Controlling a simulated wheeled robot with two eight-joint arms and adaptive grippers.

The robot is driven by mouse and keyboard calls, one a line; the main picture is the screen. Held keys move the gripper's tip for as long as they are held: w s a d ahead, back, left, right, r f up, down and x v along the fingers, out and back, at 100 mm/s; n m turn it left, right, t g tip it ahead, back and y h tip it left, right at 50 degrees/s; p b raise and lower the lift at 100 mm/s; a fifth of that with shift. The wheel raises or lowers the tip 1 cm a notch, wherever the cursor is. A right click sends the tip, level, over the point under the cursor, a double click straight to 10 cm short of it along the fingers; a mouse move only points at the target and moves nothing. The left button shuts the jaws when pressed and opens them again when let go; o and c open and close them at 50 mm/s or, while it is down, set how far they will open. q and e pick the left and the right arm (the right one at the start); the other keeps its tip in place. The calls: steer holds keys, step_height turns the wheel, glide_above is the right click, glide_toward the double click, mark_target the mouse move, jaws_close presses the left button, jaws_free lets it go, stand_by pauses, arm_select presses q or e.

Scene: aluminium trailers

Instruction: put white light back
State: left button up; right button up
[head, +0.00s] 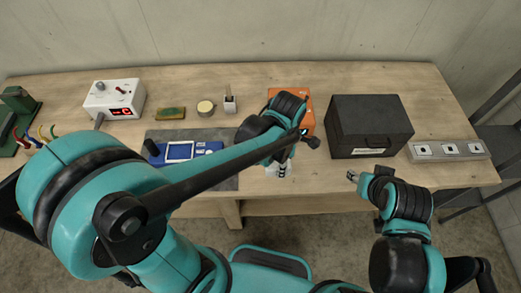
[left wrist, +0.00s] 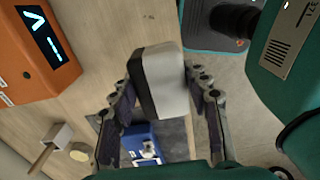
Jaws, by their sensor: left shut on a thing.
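The white light (left wrist: 165,80) is a rounded block with a white top and a darker side in the left wrist view. My left gripper (left wrist: 160,105) is shut on it, with one finger on each side. In the head view the light (head: 276,169) is a small white shape, partly hidden by the gripper (head: 284,165), near the front edge of the wooden table (head: 300,199). I cannot tell if it touches the table. My right gripper (head: 352,177) is empty near the front edge, below the black box; its finger opening is too small to judge.
An orange device (head: 290,97) stands behind my left gripper, and a black box (head: 368,125) to its right. A grey socket strip (head: 447,150) lies at the right. A blue meter (head: 183,152) lies on a dark mat (head: 228,184). A white station (head: 114,99) stands at the left.

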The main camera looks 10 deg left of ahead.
arm_select(q)
steer(key=w+a+f, duration=0.2)
steer(key=w+a+f+b, duration=0.1)
steer(key=w+a+f, duration=0.1)
steer(key=a, duration=0.1)
steer(key=w+a+f+b, duration=0.1)
steer(key=w+a+f, duration=0.1)
steer(key=a, duration=0.1)
steer(key=shift+w+a+f, duration=0.1)
steer(key=shift+w+f, duration=0.1)
steer(key=shift+w, duration=0.05)
step_height(320, 180, down, 4)
steer(key=shift+f+b, duration=0.1)
steer(key=shift+b, duration=0.7)
steer(key=o, duration=1.2)
steer(key=shift+o, duration=0.2)
